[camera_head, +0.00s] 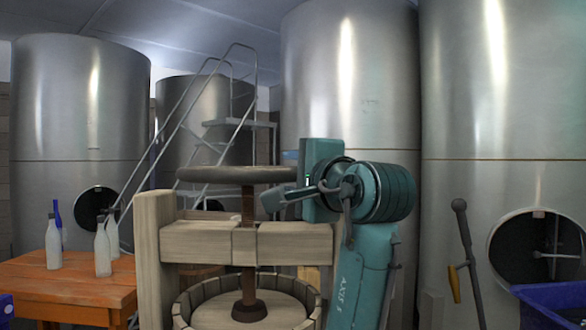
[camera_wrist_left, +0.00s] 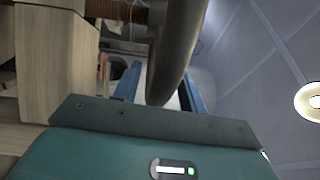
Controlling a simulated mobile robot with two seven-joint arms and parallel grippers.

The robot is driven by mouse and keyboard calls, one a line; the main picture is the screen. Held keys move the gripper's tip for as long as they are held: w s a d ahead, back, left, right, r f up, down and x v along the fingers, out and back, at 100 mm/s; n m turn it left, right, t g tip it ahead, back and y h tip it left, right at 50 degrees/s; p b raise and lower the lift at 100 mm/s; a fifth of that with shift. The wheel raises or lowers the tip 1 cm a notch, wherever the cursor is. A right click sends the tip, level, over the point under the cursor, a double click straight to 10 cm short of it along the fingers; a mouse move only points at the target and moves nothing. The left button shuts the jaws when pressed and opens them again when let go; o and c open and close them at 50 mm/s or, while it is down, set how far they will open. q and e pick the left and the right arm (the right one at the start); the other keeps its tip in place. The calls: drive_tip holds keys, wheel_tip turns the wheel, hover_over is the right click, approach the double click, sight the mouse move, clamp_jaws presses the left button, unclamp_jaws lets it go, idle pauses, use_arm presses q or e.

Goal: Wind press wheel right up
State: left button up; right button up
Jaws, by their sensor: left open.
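The press wheel (camera_head: 236,174) is a dark, flat, round handwheel on top of a threaded screw (camera_head: 248,215) above the wooden press frame (camera_head: 290,243). My left gripper (camera_head: 278,198) is at the right side of the wheel, close to its rim. In the left wrist view, the wheel's rim (camera_wrist_left: 180,45) reaches down between the two blue fingers of the left gripper (camera_wrist_left: 157,88). These fingers are apart, and I cannot tell whether either touches the rim. My right gripper is in neither view.
An orange table (camera_head: 75,285) with several white bottles (camera_head: 53,243) stands at the left. A slatted press basket (camera_head: 185,306) is under the screw. Large steel tanks (camera_head: 350,80) and a metal stair (camera_head: 190,120) stand behind. A blue bin (camera_head: 550,298) is at the right.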

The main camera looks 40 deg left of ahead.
use_arm(q)
drive_tip(key=shift+a, duration=0.1)
drive_tip(key=shift+c, duration=0.3)
clamp_jaws()
